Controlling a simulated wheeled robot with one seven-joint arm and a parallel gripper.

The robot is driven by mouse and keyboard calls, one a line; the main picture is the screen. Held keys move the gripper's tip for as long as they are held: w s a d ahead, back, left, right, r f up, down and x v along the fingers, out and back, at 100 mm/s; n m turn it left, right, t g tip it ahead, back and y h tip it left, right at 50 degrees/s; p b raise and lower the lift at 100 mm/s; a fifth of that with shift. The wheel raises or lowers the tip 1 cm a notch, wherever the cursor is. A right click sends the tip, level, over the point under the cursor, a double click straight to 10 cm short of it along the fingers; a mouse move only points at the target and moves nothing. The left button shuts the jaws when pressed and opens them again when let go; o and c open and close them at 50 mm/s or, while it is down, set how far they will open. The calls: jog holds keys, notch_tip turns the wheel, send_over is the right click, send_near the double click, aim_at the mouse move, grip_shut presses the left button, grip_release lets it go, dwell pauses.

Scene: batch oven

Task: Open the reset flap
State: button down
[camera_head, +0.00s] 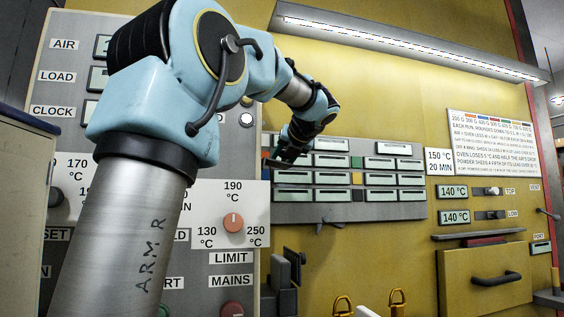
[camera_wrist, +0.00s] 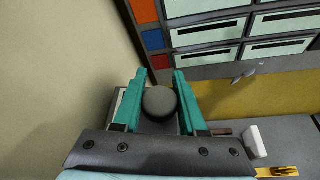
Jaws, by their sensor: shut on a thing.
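My gripper (camera_wrist: 159,78) shows in the wrist view with two teal fingers, one on each side of a dark round knob (camera_wrist: 160,101). It is shut on this knob. I cannot tell whether the knob belongs to the reset flap. In the head view my gripper (camera_head: 287,157) is near the left end of the card rack, and what it holds cannot be made out there. A partly hidden label reading "SET" (camera_head: 57,234) is at the lower left of the grey control panel (camera_head: 262,118). No flap can be clearly identified.
The card rack (camera_head: 345,212) is on the yellow wall beside my gripper. Grey brackets (camera_head: 287,270) project below it. A yellow drawer front with a dark handle (camera_head: 496,279) is at the lower right. A lamp bar (camera_head: 410,45) runs above. My arm covers much of the control panel.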

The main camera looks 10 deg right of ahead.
jog(key=shift+a+r, duration=0.1)
jog(key=shift+c, duration=2.3)
grip_release()
jog(key=b+v, duration=0.2)
jog(key=v, duration=0.8)
jog(key=shift+s, duration=0.4)
jog(key=shift+r, duration=0.15)
